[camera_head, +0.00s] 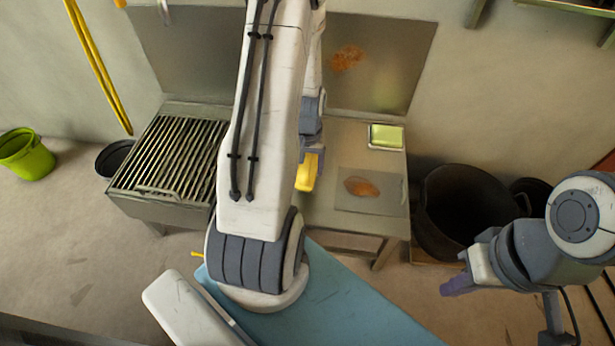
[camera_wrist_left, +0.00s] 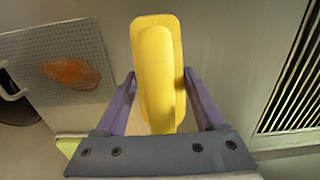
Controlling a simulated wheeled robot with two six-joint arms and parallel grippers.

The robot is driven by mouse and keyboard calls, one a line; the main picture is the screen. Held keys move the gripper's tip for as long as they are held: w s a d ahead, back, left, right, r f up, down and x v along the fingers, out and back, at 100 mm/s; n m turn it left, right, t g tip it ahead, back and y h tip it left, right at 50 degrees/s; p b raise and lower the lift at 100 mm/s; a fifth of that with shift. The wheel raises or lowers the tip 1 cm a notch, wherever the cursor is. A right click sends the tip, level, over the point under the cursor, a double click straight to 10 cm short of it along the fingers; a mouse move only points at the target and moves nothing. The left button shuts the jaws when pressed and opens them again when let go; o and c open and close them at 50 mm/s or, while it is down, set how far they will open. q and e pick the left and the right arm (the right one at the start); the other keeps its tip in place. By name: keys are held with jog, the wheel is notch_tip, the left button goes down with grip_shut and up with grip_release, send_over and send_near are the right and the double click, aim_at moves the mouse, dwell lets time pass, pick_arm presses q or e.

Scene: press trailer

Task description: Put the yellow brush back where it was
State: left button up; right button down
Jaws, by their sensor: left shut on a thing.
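The yellow brush (camera_head: 307,173) shows below my left forearm in the head view, over the metal counter (camera_head: 345,222). In the left wrist view the yellow brush (camera_wrist_left: 157,70) sits between the purple fingers of my left gripper (camera_wrist_left: 160,88), which is shut on it. In the head view my left arm hides most of that gripper and part of the brush. I cannot tell whether the brush touches the counter. My right gripper (camera_head: 455,286) is at the lower right, away from the brush, with purple fingers seen side-on; its opening is unclear.
A slatted grill (camera_head: 172,153) is left of my arm. A perforated plate (camera_head: 375,203) with an orange-brown stain and a tray with a yellow-green block (camera_head: 386,136) are on the right. A large dark bin (camera_head: 468,205) stands right of the counter, a green bucket (camera_head: 25,155) far left.

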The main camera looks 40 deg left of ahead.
pick_arm(q)
notch_tip(320, 180, down, 4)
jog(key=shift+r+b, duration=0.1)
jog(key=shift+b, duration=0.9)
jog(key=shift+r, duration=0.1)
